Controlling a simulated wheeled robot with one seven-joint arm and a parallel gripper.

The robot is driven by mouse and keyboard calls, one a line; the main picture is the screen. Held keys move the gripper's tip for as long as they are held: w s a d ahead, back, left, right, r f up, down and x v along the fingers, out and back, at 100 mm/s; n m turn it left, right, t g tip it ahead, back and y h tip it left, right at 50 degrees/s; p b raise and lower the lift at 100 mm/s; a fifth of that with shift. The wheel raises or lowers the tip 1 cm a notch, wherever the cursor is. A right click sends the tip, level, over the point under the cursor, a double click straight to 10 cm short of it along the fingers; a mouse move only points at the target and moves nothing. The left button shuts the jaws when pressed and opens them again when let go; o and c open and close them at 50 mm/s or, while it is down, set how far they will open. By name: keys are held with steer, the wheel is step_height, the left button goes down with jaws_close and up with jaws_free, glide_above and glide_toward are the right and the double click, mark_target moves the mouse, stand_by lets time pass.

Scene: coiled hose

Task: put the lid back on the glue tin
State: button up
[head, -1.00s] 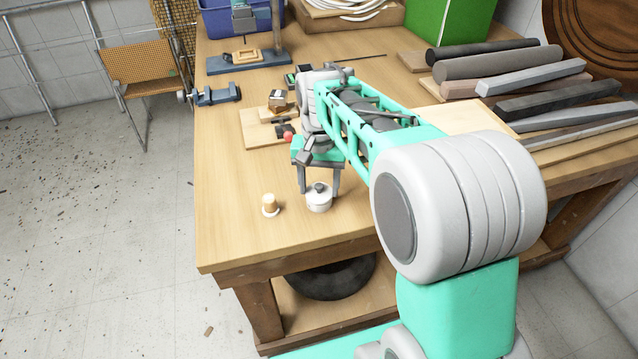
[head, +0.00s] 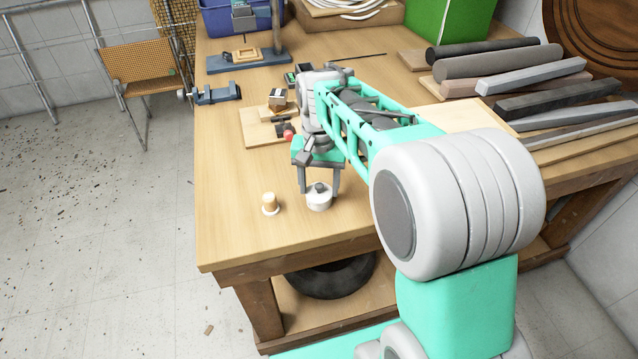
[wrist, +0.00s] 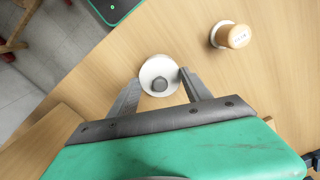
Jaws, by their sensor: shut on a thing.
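The white glue tin (head: 319,205) stands near the front edge of the workbench. Its round white lid (wrist: 157,82) with a grey knob is at the top of the tin. My gripper (wrist: 161,76) points down, with one finger on each side of the lid, and is shut on it. The gripper (head: 319,191) hangs right over the tin in the head view. In the wrist view the lid hides the tin's body. I cannot tell whether the lid is fully seated or slightly raised.
A small tan cylinder with a white base (head: 270,204) stands just left of the tin. A wooden board with small parts (head: 262,132) lies behind, with a blue vise (head: 216,95) farther left. Bars and rods lie at right. The bench's front left is clear.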

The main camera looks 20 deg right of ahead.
stand_by(0.3)
steer(key=o, duration=1.8)
steer(key=shift+r, duration=0.1)
steer(key=shift+r+p, duration=2.65)
steer(key=shift+r, duration=0.8)
jaws_close()
